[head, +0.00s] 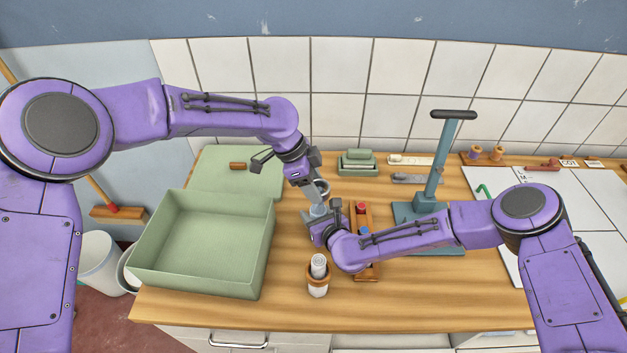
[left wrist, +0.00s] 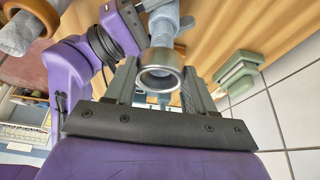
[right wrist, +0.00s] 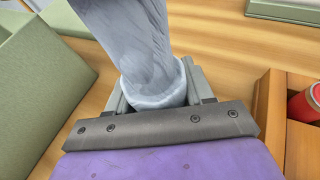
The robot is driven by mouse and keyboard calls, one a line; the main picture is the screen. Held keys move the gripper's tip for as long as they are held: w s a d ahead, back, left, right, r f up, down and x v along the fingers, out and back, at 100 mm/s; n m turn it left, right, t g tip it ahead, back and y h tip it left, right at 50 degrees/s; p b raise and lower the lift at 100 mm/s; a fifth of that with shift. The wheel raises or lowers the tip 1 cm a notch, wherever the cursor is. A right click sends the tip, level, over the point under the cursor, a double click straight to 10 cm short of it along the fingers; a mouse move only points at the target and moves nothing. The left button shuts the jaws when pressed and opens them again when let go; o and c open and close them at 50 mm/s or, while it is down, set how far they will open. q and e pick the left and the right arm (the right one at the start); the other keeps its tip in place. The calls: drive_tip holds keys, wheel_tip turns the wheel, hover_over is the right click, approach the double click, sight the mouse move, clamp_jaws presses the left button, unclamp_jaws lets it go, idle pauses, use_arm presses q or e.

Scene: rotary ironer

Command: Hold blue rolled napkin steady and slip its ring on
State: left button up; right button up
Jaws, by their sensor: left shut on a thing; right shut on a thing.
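The blue rolled napkin (head: 313,211) is grey-blue and stands roughly upright over the table. My right gripper (head: 334,222) is shut on its lower part; the napkin (right wrist: 140,50) fills the middle of the right wrist view. My left gripper (head: 312,183) is shut on a silver ring (left wrist: 160,80), its open end facing the left wrist camera. In the head view the ring (head: 323,187) is close to the napkin's upper part. The napkin (left wrist: 165,28) shows behind the ring in the left wrist view. I cannot tell whether the ring encircles or only touches it.
A white rolled napkin (head: 319,265) in a wooden ring (head: 318,282) stands at the front. A wooden rack (head: 371,268) is right of my right gripper. A green open box (head: 150,277) is at left, a blue-grey stand (head: 437,165) at right.

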use_arm(q)
drive_tip(key=shift+f, duration=0.15)
idle(0.3)
drive_tip(key=shift+f, duration=1.35)
drive_tip(key=o, duration=1.4)
drive_tip(key=shift+r, duration=0.15)
wheel_tip(320, 180, up, 11)
